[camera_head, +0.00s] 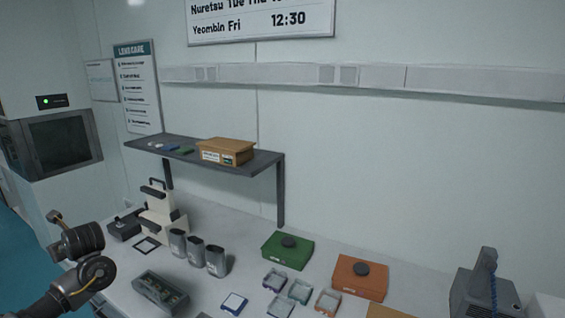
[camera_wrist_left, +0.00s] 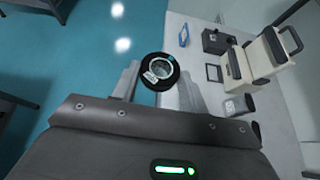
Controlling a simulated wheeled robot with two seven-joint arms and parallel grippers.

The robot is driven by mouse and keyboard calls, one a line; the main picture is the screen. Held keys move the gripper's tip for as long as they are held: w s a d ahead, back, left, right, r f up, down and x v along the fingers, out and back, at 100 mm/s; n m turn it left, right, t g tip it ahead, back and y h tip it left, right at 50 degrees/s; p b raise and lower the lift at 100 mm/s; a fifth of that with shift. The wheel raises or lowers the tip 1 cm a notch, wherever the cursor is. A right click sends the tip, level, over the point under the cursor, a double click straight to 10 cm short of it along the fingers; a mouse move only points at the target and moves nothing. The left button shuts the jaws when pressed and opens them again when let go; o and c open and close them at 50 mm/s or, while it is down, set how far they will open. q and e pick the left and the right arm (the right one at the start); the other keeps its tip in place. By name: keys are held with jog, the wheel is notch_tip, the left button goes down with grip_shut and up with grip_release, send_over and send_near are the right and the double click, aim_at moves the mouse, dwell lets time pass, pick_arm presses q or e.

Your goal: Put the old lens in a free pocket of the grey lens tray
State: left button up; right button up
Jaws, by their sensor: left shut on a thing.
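My left gripper (camera_wrist_left: 158,84) is shut on the old lens (camera_wrist_left: 159,71), a round black ring with clear glass and a small white label, held between the two fingers in the left wrist view. Behind the lens are the teal floor and the table's edge. In the head view my left arm comes in at lower left, raised by the table's left end; the fingers and lens are not clear there. The grey lens tray (camera_head: 146,291) lies at the front left of the table. It has several pockets, some with round things in them; which are free is too small to tell. My right gripper is not in view.
A cream microscope (camera_head: 160,218) and three grey cups (camera_head: 196,250) stand behind the tray. Small trays (camera_head: 300,291), a green box (camera_head: 287,251) and an orange box (camera_head: 360,278) are to the right. A dark shelf (camera_head: 262,161) hangs above the table.

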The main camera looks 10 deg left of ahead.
pick_arm(q)
jog(key=s+a+r+n+g, duration=0.3)
jog(key=s+a, duration=0.1)
jog(key=a, duration=0.5)
jog(key=w+d+f+m+t, duration=0.1)
jog(key=d+f+m+t, duration=0.1)
jog(key=d+f, duration=1.05)
jog(key=w+d+r+m+t+h, duration=0.2)
jog(key=w+d+r+m, duration=0.15)
jog(key=d, duration=0.45)
jog(key=w+d+r+m+t+h, duration=0.1)
jog(key=w+d+r+m+t, duration=0.2)
jog(key=d, duration=0.4)
jog(key=w+d+r+m+t+h, duration=0.1)
jog(key=w+d+r+t+h, duration=0.2)
jog(key=d, duration=0.5)
jog(key=s+d+r+m+h, duration=0.3)
jog(key=d+r+m, duration=0.1)
jog(key=d, duration=0.6)
jog(key=s+d+r+m+h, duration=0.3)
jog(key=d+r, duration=0.2)
jog(key=d, duration=0.5)
notch_tip(320, 180, down, 15)
jog(key=b, duration=1.4)
jog(key=shift+r+t+y, duration=0.15)
jog(key=shift+t+y, duration=0.15)
jog(key=shift+s, duration=0.1)
